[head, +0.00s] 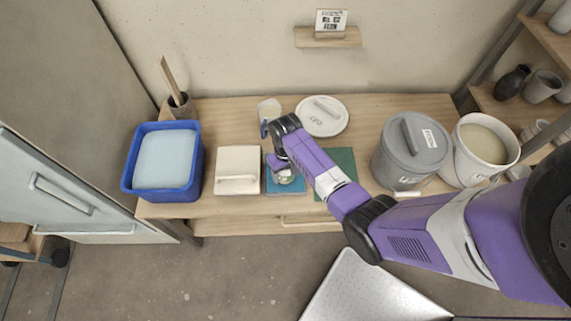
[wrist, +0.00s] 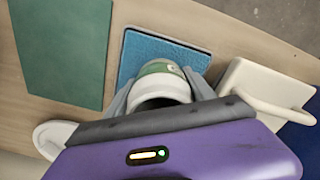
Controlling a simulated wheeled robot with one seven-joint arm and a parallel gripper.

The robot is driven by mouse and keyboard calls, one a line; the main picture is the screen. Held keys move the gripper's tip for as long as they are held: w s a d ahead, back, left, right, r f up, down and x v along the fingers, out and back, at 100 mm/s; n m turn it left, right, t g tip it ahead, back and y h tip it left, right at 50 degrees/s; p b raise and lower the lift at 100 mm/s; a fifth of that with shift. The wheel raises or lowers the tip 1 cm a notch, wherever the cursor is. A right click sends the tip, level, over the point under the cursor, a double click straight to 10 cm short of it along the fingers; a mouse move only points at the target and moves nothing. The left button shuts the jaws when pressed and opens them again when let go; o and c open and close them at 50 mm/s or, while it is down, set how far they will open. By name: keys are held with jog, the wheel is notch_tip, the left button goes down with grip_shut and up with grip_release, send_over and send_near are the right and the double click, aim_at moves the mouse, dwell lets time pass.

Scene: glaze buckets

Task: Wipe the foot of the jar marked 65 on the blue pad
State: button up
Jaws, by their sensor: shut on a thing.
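A small white jar with a green band (wrist: 160,82) is held between the fingers of my gripper (wrist: 163,92) in the wrist view. A mark shows on its band but I cannot read it. The blue pad (wrist: 190,48) lies flat on the table just beyond and under the jar. In the head view my gripper (head: 282,170) is over the blue pad (head: 298,188), and arm and fingers hide much of the jar. I cannot tell whether the jar's foot touches the pad. A second pale jar (head: 268,107) stands at the back of the table.
A white block with a handle (head: 238,165) is left of the pad, and a green mat (head: 342,165) is right of it. A blue tub (head: 127,180) stands far left. A white round lid (head: 335,128), grey lidded bucket (head: 405,165) and white glaze bucket (head: 460,168) are to the right.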

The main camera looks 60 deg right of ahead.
jog(key=shift+s+a, duration=0.35)
jog(key=shift+a, duration=0.1)
jog(key=shift+r, duration=0.15)
jog(key=shift+r, duration=3.4)
